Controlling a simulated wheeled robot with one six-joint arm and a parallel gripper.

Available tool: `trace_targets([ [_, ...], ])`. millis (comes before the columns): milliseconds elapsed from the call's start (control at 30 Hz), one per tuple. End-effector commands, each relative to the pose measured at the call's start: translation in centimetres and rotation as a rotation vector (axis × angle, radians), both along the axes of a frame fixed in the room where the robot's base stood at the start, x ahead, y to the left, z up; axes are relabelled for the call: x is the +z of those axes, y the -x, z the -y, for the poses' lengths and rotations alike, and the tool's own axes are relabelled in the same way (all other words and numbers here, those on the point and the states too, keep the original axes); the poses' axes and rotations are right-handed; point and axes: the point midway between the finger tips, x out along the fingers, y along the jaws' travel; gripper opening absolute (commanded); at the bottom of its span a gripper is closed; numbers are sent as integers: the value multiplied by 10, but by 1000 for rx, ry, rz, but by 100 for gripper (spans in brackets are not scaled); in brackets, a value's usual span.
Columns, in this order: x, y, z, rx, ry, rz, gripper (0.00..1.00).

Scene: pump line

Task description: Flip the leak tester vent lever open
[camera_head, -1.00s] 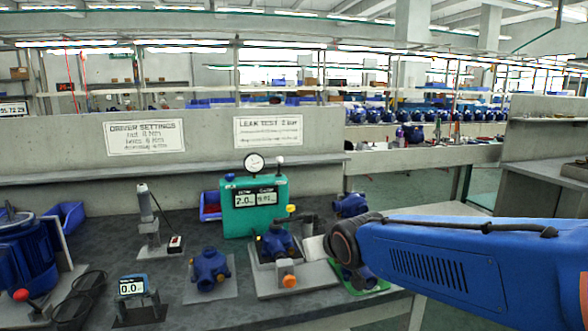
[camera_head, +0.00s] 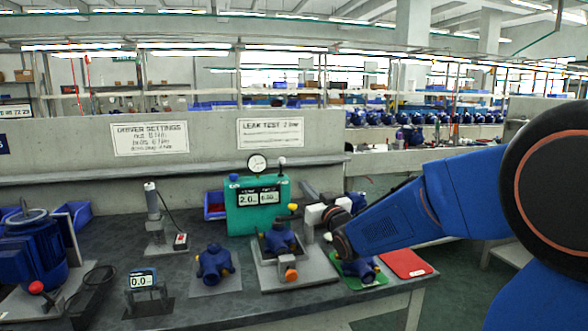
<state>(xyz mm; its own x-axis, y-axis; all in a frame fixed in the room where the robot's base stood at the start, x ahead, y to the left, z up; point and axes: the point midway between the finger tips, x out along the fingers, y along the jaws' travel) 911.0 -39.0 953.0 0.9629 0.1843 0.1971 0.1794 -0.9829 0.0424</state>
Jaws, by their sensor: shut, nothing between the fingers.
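The leak tester is a green box (camera_head: 244,218) with a round gauge on top and two displays reading about 2.0 and 0.30. A small yellow-tipped lever (camera_head: 293,207) shows at its right side, and its exact angle is hard to tell. My gripper (camera_head: 308,214), a white and dark end on my blue arm, is just right of the yellow tip. It is shut and empty. Its fingertips are small and partly hidden, and I cannot tell whether they touch the lever. A blue pump (camera_head: 278,239) sits in the fixture in front of the tester.
An orange knob (camera_head: 291,275) is at the fixture's front. Another blue pump (camera_head: 213,264) stands left on a grey plate. A green mat (camera_head: 374,282) bears a pump below my arm, and a red mat (camera_head: 405,263) lies right. A driver stand (camera_head: 153,220) is left of the tester.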

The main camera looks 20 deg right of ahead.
Motion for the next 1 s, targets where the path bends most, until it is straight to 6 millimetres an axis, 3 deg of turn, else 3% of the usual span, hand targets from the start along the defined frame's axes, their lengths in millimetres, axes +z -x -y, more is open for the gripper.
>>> trace_targets([
  [567,4,-8,-3,9,-4,20,0],
  [1000,18,-74,-16,9,-4,20,0],
])
